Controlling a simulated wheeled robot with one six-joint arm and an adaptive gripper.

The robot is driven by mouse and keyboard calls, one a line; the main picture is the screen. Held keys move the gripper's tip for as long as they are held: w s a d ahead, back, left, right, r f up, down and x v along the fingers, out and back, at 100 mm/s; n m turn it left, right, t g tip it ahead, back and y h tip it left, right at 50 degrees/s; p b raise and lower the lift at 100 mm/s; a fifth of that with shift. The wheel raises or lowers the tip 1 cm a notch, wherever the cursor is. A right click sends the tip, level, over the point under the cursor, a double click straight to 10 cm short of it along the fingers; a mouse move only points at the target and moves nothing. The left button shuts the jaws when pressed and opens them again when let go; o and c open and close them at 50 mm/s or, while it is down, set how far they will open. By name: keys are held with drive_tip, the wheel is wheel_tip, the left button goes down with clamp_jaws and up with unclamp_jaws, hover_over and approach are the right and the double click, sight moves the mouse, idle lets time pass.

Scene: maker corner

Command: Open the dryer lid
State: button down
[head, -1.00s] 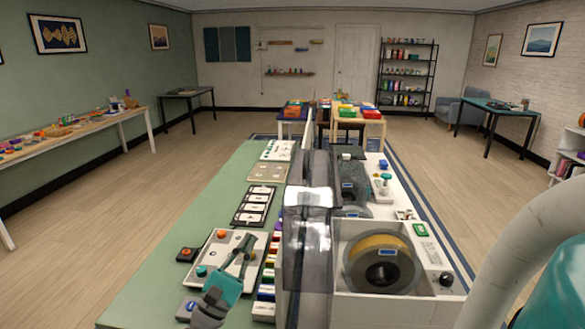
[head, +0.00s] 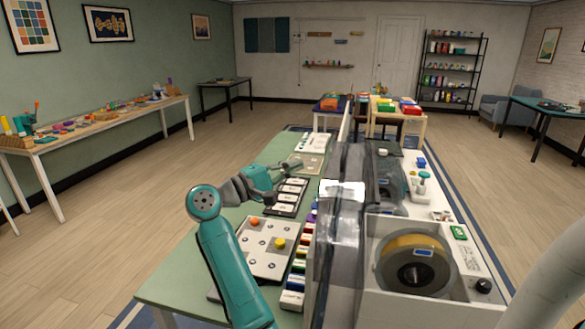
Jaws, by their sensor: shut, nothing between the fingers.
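The near dryer is a white box (head: 395,308) with a dark spool of yellow filament (head: 412,262) in its open top. A smoky, see-through lid (head: 338,245) stands upright along the box's left side, clear of the spool. My gripper (head: 297,163) is shut and empty, left of the lid and farther down the bench, over the area of the dark card strip. No contact between it and the lid shows. My teal arm crosses the front left.
A pale tray (head: 258,262) with coloured knobs and a row of coloured blocks (head: 297,277) lie left of the lid. More spools (head: 388,185) sit behind the near dryer. The green bench top (head: 185,262) has free room at its left edge.

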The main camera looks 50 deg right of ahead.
sight(330, 164)
drive_tip(key=shift+s+d+r, duration=0.3)
drive_tip(key=shift+s+d, duration=0.7)
drive_tip(key=shift+d, duration=0.25)
drive_tip(key=shift+s+d+r, duration=0.35)
drive_tip(key=shift+s+d, duration=0.7)
drive_tip(key=shift+d, duration=0.25)
drive_tip(key=shift+s+d+r, duration=0.3)
drive_tip(key=shift+s+d, duration=0.7)
drive_tip(key=shift+d, duration=0.25)
drive_tip(key=shift+m+t+y, duration=0.3)
drive_tip(key=shift+m+y, duration=0.4)
drive_tip(key=shift+m, duration=0.1)
drive_tip(key=s, duration=0.1)
drive_tip(key=s+d+r, duration=0.1)
drive_tip(key=s, duration=0.1)
drive_tip(key=s+d, duration=0.1)
drive_tip(key=shift+s+r, duration=0.3)
drive_tip(key=shift+w+a, duration=0.1)
